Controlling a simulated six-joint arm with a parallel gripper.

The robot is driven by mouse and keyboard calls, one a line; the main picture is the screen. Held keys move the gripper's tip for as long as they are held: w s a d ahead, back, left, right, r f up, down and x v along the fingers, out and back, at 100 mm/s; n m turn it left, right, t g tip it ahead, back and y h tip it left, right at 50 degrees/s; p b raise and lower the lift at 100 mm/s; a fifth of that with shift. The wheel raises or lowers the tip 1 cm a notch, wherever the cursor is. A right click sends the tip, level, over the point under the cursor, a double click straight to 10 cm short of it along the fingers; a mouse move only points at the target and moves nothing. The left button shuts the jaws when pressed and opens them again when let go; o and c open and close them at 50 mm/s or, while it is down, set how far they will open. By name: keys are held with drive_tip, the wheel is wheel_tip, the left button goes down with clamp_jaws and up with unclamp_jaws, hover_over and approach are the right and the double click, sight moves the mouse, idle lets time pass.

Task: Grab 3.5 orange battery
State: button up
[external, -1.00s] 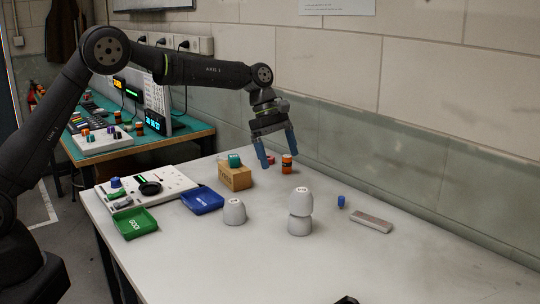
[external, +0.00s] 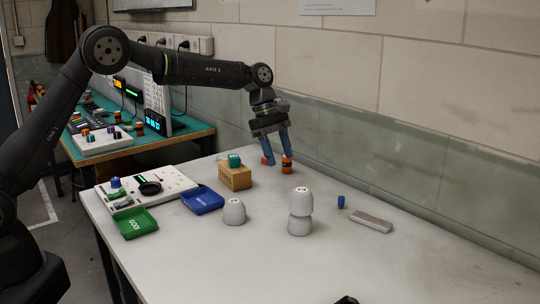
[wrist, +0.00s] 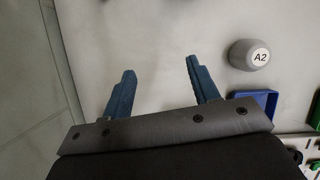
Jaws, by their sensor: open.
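The orange battery (external: 287,167), an upright orange cylinder with dark bands, stands on the grey-white bench near the wall in the external view. Its label is too small to read. My gripper (external: 277,155) is low over the bench beside it. The right finger overlaps the battery's top in the picture; I cannot tell whether they touch. A small red piece (external: 265,161) shows by the left finger, partly hidden. In the wrist view my gripper (wrist: 160,68) has its blue fingers apart with bare bench between them; no battery shows there.
A cardboard box (external: 235,178) with a teal piece on top stands left of the gripper. A blue tray (external: 202,200), green tray (external: 135,223), grey cups (external: 299,212), blue piece (external: 341,202) and grey bar (external: 372,222) lie nearer. The wall is close behind.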

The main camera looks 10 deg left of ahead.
drive_tip(key=m+t, duration=0.4)
drive_tip(key=m, duration=2)
approach(287, 161)
drive_tip(key=shift+m, duration=0.3)
drive_tip(key=w+f, duration=0.1)
drive_tip(key=d+f, duration=0.1)
drive_tip(key=f, duration=0.1)
drive_tip(key=w+f, duration=0.1)
drive_tip(key=f, duration=0.1)
drive_tip(key=shift+w+d, duration=0.2)
drive_tip(key=shift+w, duration=0.1)
drive_tip(key=shift+s+x, duration=0.2)
drive_tip(key=shift+x, duration=2.5)
drive_tip(key=c, duration=1.1)
